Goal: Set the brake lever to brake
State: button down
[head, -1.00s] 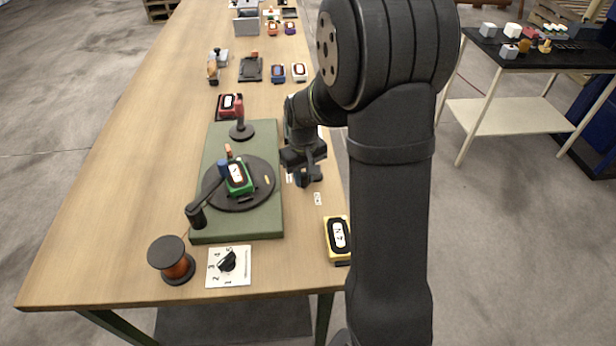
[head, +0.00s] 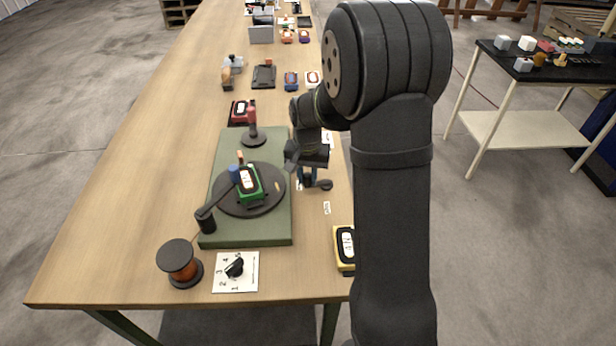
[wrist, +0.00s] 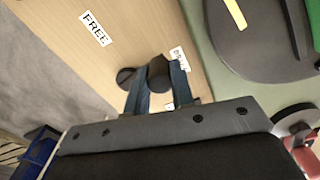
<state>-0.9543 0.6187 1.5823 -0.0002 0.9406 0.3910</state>
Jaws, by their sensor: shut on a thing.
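The brake lever (wrist: 158,72) is a dark lever with a cylindrical knob and a round dark pivot (wrist: 127,77) beside it. My gripper (wrist: 160,88) is shut on the knob, with one blue finger on each side. The knob is close to the BRAKE label (wrist: 180,58), which is partly covered. The FREE label (wrist: 95,28) lies apart, on bare wood. In the head view my gripper (head: 308,180) is low over the table, right of the green base plate, and the FREE label (head: 327,208) is nearer the front. The fingers partly hide the lever.
The green base plate (head: 218,232) carries a dark turntable (head: 268,205) with a green detector (head: 249,184). A yellow detector (head: 344,248) stands near the front right edge. A spool (head: 179,262) and a dial card (head: 248,283) are at the front. The left table side is clear.

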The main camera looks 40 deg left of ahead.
aim_at(307, 174)
dwell(0.4)
jog(key=c, duration=1.2)
grip_release()
jog(key=shift+c, duration=0.2)
notch_tip(307, 174, up, 17)
jog(key=shift+r, duration=0.2)
notch_tip(307, 174, down, 18)
jog(key=shift+r, duration=0.25)
